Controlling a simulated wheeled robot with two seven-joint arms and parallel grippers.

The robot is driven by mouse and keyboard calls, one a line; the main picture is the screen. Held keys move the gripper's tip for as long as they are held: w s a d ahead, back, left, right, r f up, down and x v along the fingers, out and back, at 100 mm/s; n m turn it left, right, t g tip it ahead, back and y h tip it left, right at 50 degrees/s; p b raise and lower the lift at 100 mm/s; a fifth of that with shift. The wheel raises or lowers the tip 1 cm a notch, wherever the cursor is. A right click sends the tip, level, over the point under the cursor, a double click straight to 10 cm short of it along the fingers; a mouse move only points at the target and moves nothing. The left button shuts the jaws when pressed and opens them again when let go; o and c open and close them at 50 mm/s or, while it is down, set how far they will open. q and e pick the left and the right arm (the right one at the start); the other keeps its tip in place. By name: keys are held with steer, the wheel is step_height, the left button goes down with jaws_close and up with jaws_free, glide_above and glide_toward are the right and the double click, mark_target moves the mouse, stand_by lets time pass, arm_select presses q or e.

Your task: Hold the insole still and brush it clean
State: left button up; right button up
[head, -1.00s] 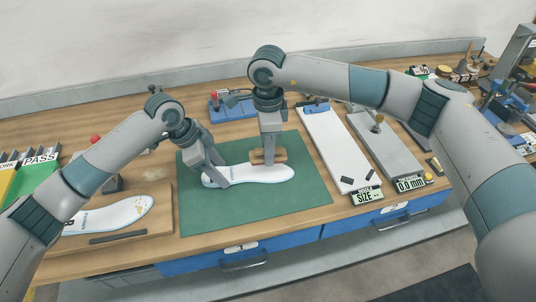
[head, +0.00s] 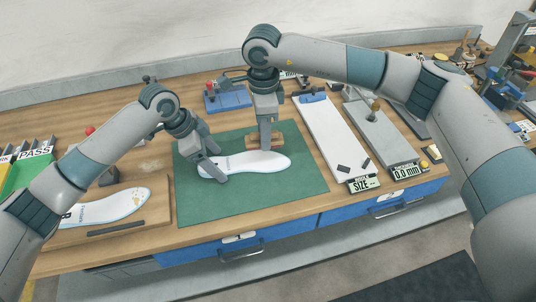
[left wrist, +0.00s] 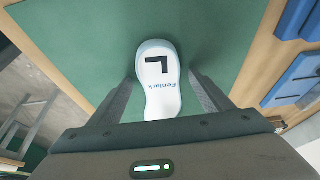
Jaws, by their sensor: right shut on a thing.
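The white insole (head: 250,163) lies flat on the green mat (head: 250,200), heel to the left. My left gripper (head: 216,177) is over its heel end. In the left wrist view the insole (left wrist: 158,85) shows a black L mark and blue lettering between my left gripper's spread fingers (left wrist: 162,95); I cannot tell whether they touch it. My right gripper (head: 265,143) is shut on a brown wooden brush (head: 253,142) at the insole's far edge, towards the toe. The brush's underside is hidden.
A second, stained insole (head: 110,207) lies on a wooden board (head: 160,215) at the left. A white size board (head: 330,140) and a grey gauge plate (head: 382,140) stand right of the mat. A blue fixture (head: 228,98) is behind it. The mat's front is clear.

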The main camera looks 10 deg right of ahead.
arm_select(q)
steer(key=shift+r, duration=0.1)
steer(key=v, duration=1.1)
steer(key=shift+a+r, duration=0.15)
steer(key=shift+r, duration=0.25)
arm_select(e)
steer(key=shift+r, duration=0.1)
